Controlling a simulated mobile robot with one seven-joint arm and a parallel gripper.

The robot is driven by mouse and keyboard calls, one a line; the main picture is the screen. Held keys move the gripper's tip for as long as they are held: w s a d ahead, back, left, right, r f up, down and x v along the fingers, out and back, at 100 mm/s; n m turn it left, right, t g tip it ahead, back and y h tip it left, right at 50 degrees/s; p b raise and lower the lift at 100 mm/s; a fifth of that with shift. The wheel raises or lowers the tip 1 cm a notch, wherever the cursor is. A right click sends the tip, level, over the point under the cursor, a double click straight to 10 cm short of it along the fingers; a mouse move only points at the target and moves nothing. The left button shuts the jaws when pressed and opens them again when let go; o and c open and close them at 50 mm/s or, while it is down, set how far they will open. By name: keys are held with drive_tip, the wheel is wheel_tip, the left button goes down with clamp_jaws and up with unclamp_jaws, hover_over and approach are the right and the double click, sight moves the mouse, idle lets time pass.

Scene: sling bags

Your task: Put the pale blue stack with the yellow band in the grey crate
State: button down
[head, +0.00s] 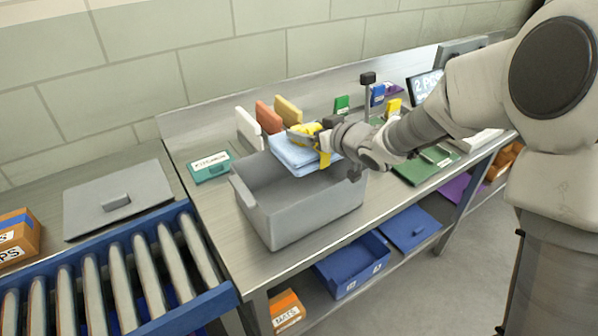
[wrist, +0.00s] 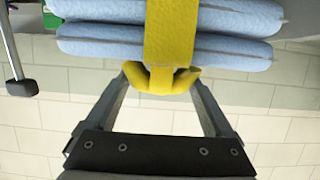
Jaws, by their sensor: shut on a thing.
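The pale blue stack (head: 290,155) with the yellow band (head: 324,158) hangs in my gripper (head: 314,134), over the back part of the grey crate (head: 300,219). In the wrist view the stack (wrist: 95,38) shows as folded layers with the yellow band (wrist: 170,40) around its middle. My gripper (wrist: 160,80) is shut on the band's yellow loop there. The crate stands on the steel table, and the visible part of its inside is empty. Whether the stack touches the crate's back rim is hidden.
White, orange and tan upright pieces (head: 265,117) stand behind the crate. A roller conveyor (head: 110,270) lies at the left front. A thin post (head: 368,95) stands behind my arm. Blue bins (head: 352,265) sit on the lower shelf.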

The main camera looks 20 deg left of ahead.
sight(300, 148)
drive_tip(key=s+f, duration=0.1)
drive_tip(key=s, duration=0.1)
drive_tip(key=s+a+f+b, duration=0.1)
drive_tip(key=s, duration=0.1)
drive_tip(key=shift+a+f, duration=0.1)
drive_tip(key=shift+f, duration=0.1)
wheel_tip(300, 148, down, 4)
drive_tip(key=shift+f+b, duration=0.1)
drive_tip(key=shift+b, duration=0.25)
drive_tip(key=shift+f+b, duration=0.5)
drive_tip(key=shift+b, duration=0.15)
unclamp_jaws()
drive_tip(key=shift+s, duration=0.1)
